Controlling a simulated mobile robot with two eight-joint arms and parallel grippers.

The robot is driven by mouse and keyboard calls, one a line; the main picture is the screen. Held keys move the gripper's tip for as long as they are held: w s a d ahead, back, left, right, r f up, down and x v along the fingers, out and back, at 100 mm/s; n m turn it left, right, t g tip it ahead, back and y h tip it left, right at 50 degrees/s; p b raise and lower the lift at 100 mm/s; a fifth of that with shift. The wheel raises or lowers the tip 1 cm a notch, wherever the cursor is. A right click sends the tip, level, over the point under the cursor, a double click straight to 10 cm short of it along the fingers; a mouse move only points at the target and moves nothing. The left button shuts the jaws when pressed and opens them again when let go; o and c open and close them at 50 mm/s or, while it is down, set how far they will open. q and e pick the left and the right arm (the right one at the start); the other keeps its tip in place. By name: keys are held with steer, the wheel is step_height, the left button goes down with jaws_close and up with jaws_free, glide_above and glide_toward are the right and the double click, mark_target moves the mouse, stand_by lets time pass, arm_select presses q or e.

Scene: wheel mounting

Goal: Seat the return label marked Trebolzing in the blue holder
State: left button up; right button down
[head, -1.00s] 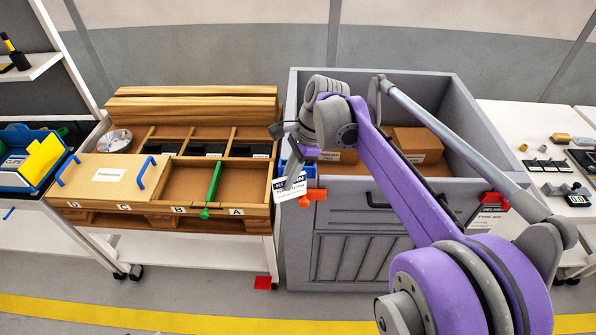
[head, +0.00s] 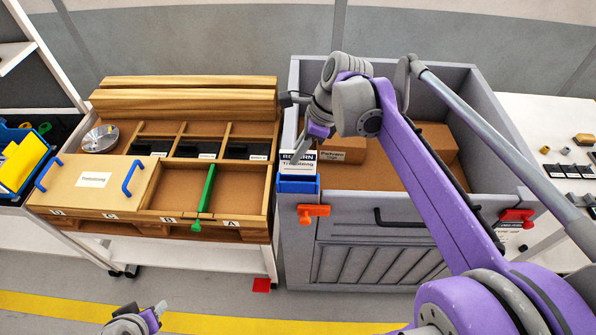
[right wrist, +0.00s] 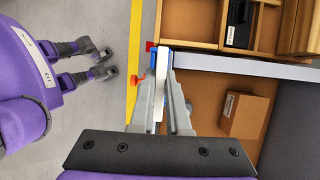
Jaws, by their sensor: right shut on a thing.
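The white return label (head: 297,162) reads RETURN on a dark band, with a name below that looks like Trebolzing. It stands upright at the blue holder (head: 298,185) on the grey bin's front left rim. Its lower edge meets the holder's top; I cannot tell how deep it sits. My right gripper (head: 307,152) is shut on the label from behind and to the right. In the right wrist view, the label (right wrist: 160,85) shows nearly edge-on between the fingers, with blue beyond it. My left gripper (head: 157,311) shows partly at the bottom left; its opening is unclear.
The grey bin (head: 345,262) holds cardboard boxes (head: 342,150) and has orange (head: 313,212) and red (head: 517,215) clips on its front. Left of it stands a wooden sorting tray (head: 145,226) with a green handle (head: 206,190). Clear floor lies in front.

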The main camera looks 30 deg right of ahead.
mark_target(296, 173)
steer(key=shift+s+f, duration=0.1)
steer(key=shift+f, duration=3.05)
steer(key=shift+f, duration=0.15)
steer(key=shift+f, duration=0.15)
steer(key=c, duration=0.9)
jaws_free()
